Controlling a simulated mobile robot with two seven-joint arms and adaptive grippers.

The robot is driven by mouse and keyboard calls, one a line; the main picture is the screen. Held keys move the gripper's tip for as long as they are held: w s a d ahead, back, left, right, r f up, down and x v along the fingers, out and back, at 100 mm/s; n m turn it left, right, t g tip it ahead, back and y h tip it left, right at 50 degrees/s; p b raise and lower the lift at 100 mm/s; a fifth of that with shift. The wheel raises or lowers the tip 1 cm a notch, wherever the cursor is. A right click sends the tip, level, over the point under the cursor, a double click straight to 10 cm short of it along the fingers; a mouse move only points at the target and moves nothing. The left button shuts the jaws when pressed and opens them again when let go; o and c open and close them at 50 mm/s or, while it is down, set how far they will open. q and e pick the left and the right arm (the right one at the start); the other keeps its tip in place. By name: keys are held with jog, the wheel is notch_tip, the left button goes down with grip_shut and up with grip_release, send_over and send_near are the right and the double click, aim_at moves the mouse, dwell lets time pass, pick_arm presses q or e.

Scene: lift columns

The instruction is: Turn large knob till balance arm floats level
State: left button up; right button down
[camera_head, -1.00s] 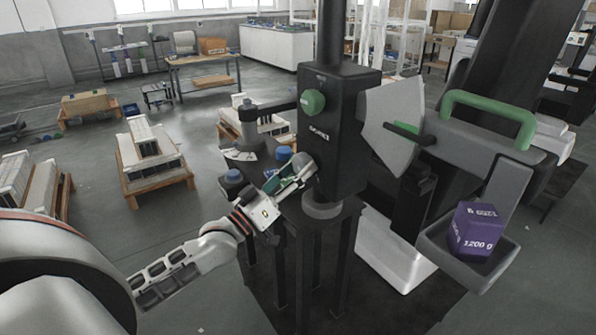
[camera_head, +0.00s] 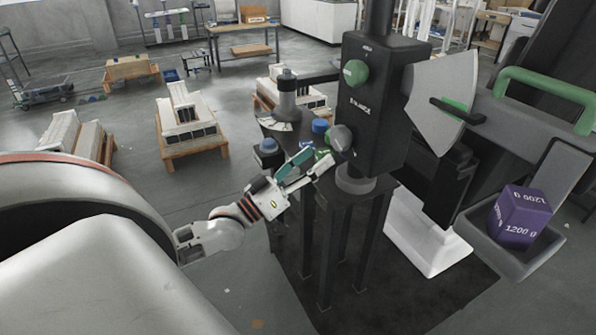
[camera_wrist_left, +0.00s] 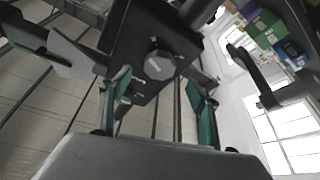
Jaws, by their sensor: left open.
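The grey knob (camera_head: 341,138) sits low on the black column box marked BALANCE (camera_head: 378,110). It also shows in the left wrist view (camera_wrist_left: 159,65), between and beyond the fingertips. My left gripper (camera_head: 312,163) is open, its teal-padded fingers spread just short of the knob, apparently not touching it. It also shows in the left wrist view (camera_wrist_left: 158,88). A smaller green knob (camera_head: 355,72) is above. The balance arm (camera_head: 500,128) has a green handle and looks tilted. Its tray (camera_head: 485,240) holds a purple 1200 g block (camera_head: 521,216). My right gripper is out of view.
A black stand (camera_head: 345,215) supports the box. A blue button (camera_head: 268,145) and another blue cap (camera_head: 320,126) stand left of the knob. A grey fan-shaped plate (camera_head: 440,95) is between box and arm. Pallets with white goods (camera_head: 187,125) stand behind on open floor.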

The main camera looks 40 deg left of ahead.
pick_arm(q)
jog(key=shift+v, duration=2.45)
jog(key=s+d+f+m+g+y, duration=0.1)
jog(key=s+d+f+m+g, duration=0.1)
jog(key=d+f, duration=0.4)
jog(key=s+d+f+m+g+y, duration=0.1)
jog(key=s+d+f+g, duration=0.4)
jog(key=f, duration=1.2)
jog(key=s+d+f+m+g+y, duration=0.1)
jog(key=s+d+f, duration=0.5)
jog(key=f, duration=0.6)
jog(key=d+m+g, duration=0.1)
jog(key=d+g, duration=0.1)
jog(key=shift+s+d+m+g, duration=0.25)
jog(key=shift+d+m+g, duration=0.05)
jog(key=shift+d, duration=0.1)
dwell(0.8)
